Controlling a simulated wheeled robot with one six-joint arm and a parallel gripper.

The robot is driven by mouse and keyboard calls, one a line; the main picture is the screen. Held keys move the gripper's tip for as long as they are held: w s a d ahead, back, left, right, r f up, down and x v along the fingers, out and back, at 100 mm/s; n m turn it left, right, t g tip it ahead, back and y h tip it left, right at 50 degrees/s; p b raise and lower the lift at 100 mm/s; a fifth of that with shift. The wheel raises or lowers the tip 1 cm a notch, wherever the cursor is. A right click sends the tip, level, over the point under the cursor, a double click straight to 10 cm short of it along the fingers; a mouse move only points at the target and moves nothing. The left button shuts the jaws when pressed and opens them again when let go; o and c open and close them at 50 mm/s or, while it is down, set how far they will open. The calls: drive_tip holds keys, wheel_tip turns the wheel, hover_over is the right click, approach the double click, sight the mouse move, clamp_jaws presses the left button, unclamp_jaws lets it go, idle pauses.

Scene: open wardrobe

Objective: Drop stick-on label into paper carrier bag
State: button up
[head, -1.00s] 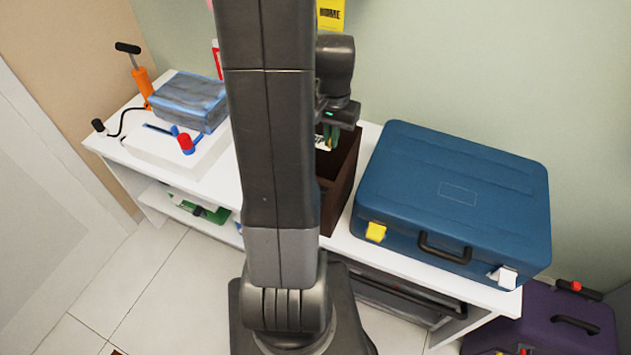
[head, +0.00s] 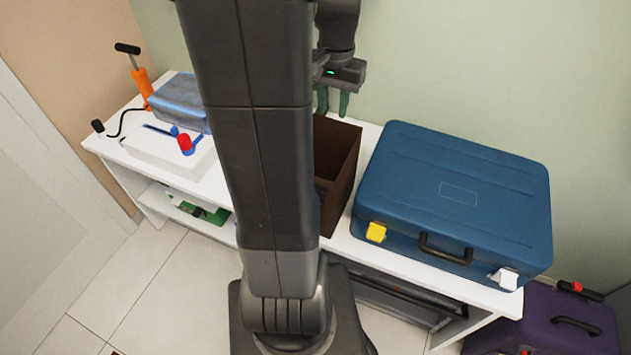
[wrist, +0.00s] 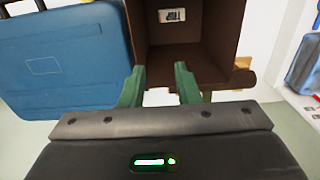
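A dark brown, open-topped, box-like container (head: 338,160), which I take to be the paper carrier bag, stands on the white bench between the white box and the blue case. My arm hides its left part in the head view. The wrist view looks into this container (wrist: 237,40). A small pale label with dark print (wrist: 172,15) lies inside it, on its inner surface. My gripper (head: 333,102) is above the container's back edge. In the wrist view its green fingers (wrist: 160,82) are apart with nothing between them.
A large blue case (head: 455,195) stands close on the right of the container. At the left are a white box (head: 172,158), a blue-grey bundle (head: 180,97) and an orange pump (head: 142,88). A purple case (head: 550,320) is on the floor at right. The wall is close behind.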

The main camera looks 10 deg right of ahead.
drive_tip(key=shift+r, duration=2.1)
drive_tip(key=shift+f, duration=0.1)
wheel_tip(320, 180, down, 14)
drive_tip(key=shift+r+p, duration=1.8)
drive_tip(key=shift+r, duration=0.3)
